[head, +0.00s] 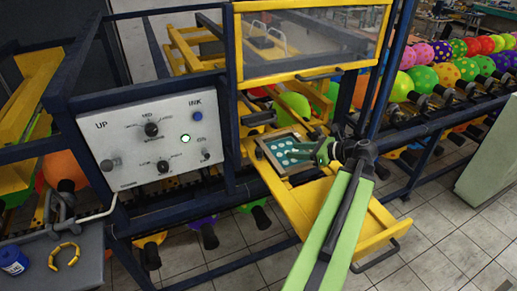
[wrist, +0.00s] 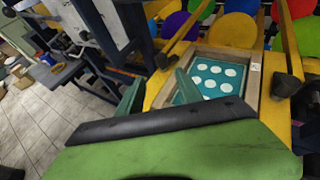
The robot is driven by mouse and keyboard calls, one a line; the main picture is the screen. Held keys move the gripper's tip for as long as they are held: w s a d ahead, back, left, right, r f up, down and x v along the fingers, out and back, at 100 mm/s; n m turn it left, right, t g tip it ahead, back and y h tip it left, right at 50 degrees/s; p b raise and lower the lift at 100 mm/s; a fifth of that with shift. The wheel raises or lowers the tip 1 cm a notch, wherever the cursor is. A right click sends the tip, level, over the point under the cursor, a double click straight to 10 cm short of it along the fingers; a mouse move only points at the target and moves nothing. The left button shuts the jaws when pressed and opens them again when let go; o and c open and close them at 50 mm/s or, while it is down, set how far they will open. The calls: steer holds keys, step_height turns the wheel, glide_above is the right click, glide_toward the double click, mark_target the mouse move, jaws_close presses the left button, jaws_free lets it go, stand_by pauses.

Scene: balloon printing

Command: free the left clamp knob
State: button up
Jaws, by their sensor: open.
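The screen frame (head: 264,147), with pale dots on a teal sheet, sits on the yellow printing tray (head: 345,220). It also shows in the wrist view (wrist: 252,80). The dark left clamp knob (wrist: 163,62) is at the end of a yellow arm, near the frame's left side in the wrist view. A second dark knob (wrist: 287,86) is at the right side. My gripper (head: 319,151) is open, above the right part of the frame in the head view. In the wrist view its green fingers (wrist: 158,88) are spread, with the left knob showing beyond the gap. No contact shows.
A control panel (head: 135,135) stands left of the tray, with blue frame posts around it. A clear yellow-edged guard (head: 310,45) is above the tray. A grey table (head: 85,255) with a blue cup (head: 13,262) is at lower left.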

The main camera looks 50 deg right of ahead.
mark_target(261, 150)
steer(key=shift+o, duration=0.5)
steer(key=shift+w+f, duration=0.15)
steer(key=shift+w, duration=0.1)
steer(key=b+x, duration=0.6)
steer(key=x, duration=1)
steer(key=shift+w+f+b, duration=0.2)
steer(key=shift+w+b, duration=0.15)
jaws_close()
